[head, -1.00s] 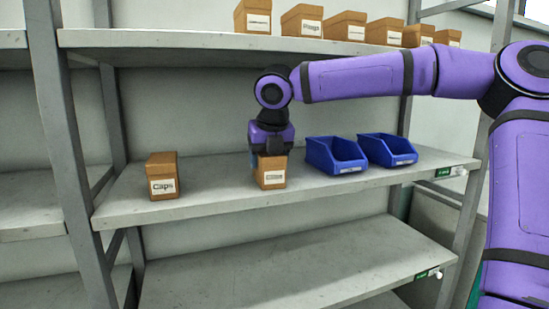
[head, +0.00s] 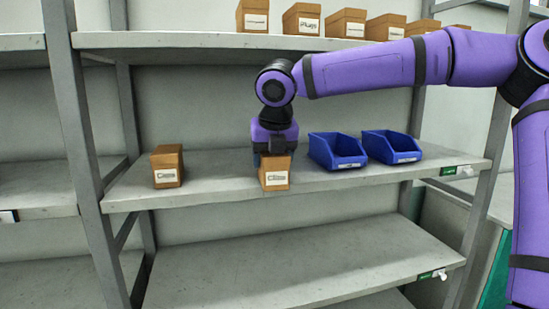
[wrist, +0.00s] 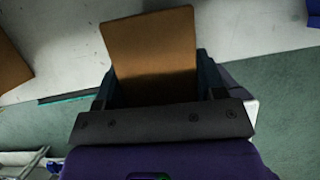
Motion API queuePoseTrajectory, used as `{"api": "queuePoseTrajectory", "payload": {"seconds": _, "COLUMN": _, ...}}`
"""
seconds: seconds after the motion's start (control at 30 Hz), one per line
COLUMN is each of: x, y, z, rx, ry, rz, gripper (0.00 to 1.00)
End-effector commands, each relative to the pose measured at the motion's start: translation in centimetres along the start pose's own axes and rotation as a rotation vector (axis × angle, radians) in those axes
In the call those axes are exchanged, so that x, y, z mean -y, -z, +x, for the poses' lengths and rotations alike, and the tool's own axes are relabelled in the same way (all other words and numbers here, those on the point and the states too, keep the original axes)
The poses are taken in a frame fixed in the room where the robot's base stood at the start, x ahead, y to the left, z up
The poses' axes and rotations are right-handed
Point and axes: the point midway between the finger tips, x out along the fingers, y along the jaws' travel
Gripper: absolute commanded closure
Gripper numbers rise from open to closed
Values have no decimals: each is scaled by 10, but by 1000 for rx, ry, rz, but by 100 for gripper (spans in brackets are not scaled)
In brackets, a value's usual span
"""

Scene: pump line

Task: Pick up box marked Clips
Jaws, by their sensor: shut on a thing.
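A brown cardboard box (head: 275,173) with a white label is between the fingers of my gripper (head: 275,156) at the middle shelf's front edge. Its label starts with "C"; the rest is too blurred to read for certain. In the wrist view the brown box (wrist: 152,50) sits between the two fingers of my gripper (wrist: 158,85), which are shut on it from both sides. I cannot tell for certain whether its bottom touches the shelf. A similar brown box (head: 167,166), with a blurred label now, stands upright to the left on the same shelf.
Two blue bins (head: 337,151) (head: 391,147) stand close to the right of the held box. Several brown boxes (head: 301,20) line the top shelf (head: 210,41) above. The lower shelf (head: 300,262) is empty. A grey upright (head: 77,130) stands at left.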

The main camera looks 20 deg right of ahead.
Motion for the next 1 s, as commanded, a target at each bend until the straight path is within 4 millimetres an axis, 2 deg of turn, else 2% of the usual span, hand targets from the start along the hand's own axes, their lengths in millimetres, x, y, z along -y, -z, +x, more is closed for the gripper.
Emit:
{"api": "queuePoseTrajectory", "payload": {"seconds": 0.13, "x": 0, "y": 0, "z": 0, "rx": 0, "ry": 0, "rz": 0, "gripper": 66}}
{"api": "queuePoseTrajectory", "payload": {"seconds": 0.17, "x": 0, "y": 0, "z": 0, "rx": 0, "ry": 0, "rz": 0, "gripper": 32}}
{"api": "queuePoseTrajectory", "payload": {"seconds": 0.27, "x": 0, "y": 0, "z": 0, "rx": 0, "ry": 0, "rz": 0, "gripper": 9}}
{"api": "queuePoseTrajectory", "payload": {"seconds": 0.3, "x": 0, "y": 0, "z": 0, "rx": 0, "ry": 0, "rz": 0, "gripper": 7}}
{"api": "queuePoseTrajectory", "payload": {"seconds": 0.53, "x": 0, "y": 0, "z": 0, "rx": 0, "ry": 0, "rz": 0, "gripper": 7}}
{"api": "queuePoseTrajectory", "payload": {"seconds": 0.67, "x": 1, "y": 0, "z": -7, "rx": 1, "ry": 0, "rz": 2, "gripper": 7}}
{"api": "queuePoseTrajectory", "payload": {"seconds": 1.0, "x": 1, "y": -1, "z": -58, "rx": 1, "ry": -1, "rz": 2, "gripper": 7}}
